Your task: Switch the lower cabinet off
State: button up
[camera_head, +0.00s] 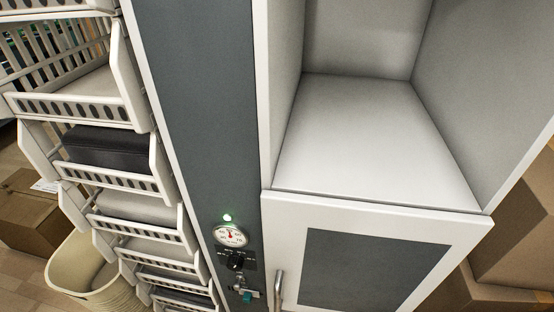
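The lower cabinet has a white-framed door with a dark grey panel (372,270), and it looks shut. A metal handle (278,290) is on the door's left edge. Left of the door, on the dark grey strip, a green light (227,217) is lit above a round white gauge (230,235) with a red needle. Below the gauge is a black knob (236,261). Under the knob are a small metal part and a teal piece (248,296), too small to make out clearly. My gripper is not in view.
An open, empty white compartment (375,135) is above the door. White slotted bins (120,178) are stacked on the left, one holding a black item (105,147). A cream basket (85,270) and a cardboard box (30,215) are at lower left. More boxes (515,240) are at right.

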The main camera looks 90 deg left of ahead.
aim_at(237, 286)
jog(key=l+u, duration=0.1)
jog(key=u, duration=0.85)
jog(key=l+u, duration=0.1)
jog(key=u, duration=0.35)
jog(key=k+u, duration=0.1)
jog(key=u, duration=0.35)
